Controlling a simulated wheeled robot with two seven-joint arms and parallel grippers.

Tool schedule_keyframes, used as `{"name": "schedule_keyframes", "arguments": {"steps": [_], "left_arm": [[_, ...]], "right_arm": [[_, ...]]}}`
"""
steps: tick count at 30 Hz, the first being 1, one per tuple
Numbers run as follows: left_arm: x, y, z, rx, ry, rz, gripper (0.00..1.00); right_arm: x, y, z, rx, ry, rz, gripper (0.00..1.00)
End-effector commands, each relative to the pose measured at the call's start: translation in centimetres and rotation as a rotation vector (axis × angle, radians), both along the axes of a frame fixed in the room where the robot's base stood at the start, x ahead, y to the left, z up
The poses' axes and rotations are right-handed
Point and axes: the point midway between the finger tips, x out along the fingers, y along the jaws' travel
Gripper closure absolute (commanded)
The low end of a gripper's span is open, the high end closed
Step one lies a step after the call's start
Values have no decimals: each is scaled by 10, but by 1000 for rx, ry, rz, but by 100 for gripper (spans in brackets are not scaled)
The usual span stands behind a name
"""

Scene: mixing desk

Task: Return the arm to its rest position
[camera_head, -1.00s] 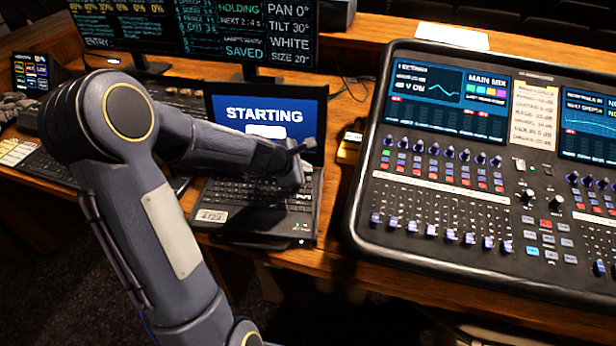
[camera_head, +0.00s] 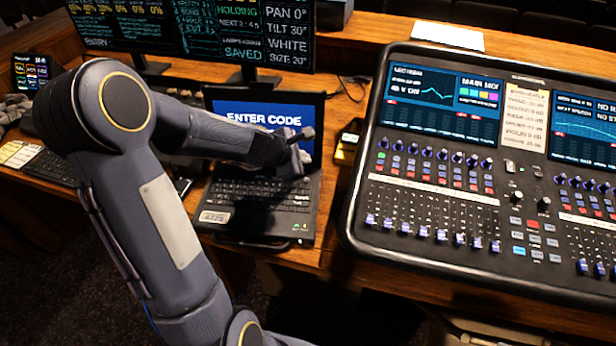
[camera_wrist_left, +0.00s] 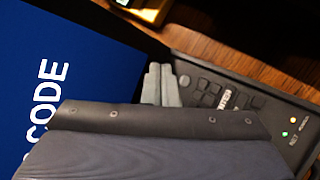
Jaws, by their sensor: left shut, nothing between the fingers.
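My left arm (camera_head: 165,215) comes in from the left and reaches over the laptop (camera_head: 262,205). My left gripper (camera_head: 304,150) is shut and empty, above the right part of the laptop, in front of its screen (camera_head: 262,117). The screen reads "ENTER CODE". In the left wrist view the shut fingers (camera_wrist_left: 162,84) lie between the blue screen (camera_wrist_left: 60,75) and the laptop's keys (camera_wrist_left: 215,95). I cannot tell if the fingertips touch anything. My right gripper is not in view.
A large mixing console (camera_head: 450,215) fills the right side. Two monitors (camera_head: 245,35) stand at the back left. A small yellow-and-black device (camera_head: 347,143) lies right of the laptop. A keyboard (camera_head: 48,166) and a small touch panel (camera_head: 32,72) are at the left.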

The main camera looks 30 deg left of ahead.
Motion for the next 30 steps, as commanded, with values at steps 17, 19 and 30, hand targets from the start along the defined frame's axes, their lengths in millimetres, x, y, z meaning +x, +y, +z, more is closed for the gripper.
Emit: {"name": "schedule_keyframes", "arguments": {"steps": [17, 19, 30], "left_arm": [[-81, -80, 91, 369, -191, -632, 100], [-121, -100, 104, 509, -234, -844, 100], [-269, -122, 85, 1036, -274, -1548, 100]], "right_arm": [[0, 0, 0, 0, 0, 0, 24], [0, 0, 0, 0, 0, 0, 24], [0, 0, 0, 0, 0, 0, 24]]}}
